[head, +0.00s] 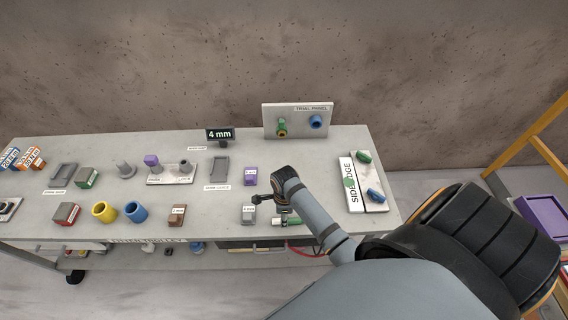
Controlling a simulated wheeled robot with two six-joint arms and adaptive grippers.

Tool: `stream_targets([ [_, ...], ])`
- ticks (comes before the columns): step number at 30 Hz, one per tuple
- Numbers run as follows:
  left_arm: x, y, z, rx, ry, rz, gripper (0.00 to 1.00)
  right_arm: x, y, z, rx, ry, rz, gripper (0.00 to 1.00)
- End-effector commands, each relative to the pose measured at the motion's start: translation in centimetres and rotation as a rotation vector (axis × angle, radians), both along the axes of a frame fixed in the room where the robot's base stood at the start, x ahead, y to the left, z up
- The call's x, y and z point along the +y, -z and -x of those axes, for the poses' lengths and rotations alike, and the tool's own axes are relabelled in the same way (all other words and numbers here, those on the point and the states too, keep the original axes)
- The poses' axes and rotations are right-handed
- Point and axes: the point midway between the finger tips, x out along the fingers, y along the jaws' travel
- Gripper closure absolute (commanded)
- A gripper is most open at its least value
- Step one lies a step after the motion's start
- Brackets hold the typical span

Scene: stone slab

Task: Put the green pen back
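A small white-and-green cylindrical piece (292,221), possibly the green pen, lies near the slab's front edge, just below my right gripper. My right arm comes in from the right, and its gripper (262,199) is small and dark here. I cannot tell whether its fingers are open or touch anything. Other green pieces show: a green cylinder (364,157) on the white SIDE EDGE board (353,196), and a green piece (281,125) on the upright panel (296,108). My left gripper is out of view.
The stone slab (225,210) carries several labelled blocks, a yellow cup (104,211), a blue cup (135,211) and grey holders. A grey block (248,214) stands just left of the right gripper. A "4 mm" sign (220,134) stands at the back.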

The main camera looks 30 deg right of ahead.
Motion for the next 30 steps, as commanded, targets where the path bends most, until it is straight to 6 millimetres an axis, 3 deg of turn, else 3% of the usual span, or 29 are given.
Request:
stream_targets([
  [6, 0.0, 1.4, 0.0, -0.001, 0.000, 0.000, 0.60, -0.1, -5.2, -0.1, -0.005, 0.000, 0.001, 0.56],
  [12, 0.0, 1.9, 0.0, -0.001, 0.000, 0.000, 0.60, -0.1, -8.4, 0.0, -0.002, 0.001, 0.000, 0.56],
  [30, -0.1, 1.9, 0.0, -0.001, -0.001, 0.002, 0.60, -0.1, -9.2, 0.1, 0.001, 0.001, -0.001, 0.56],
])
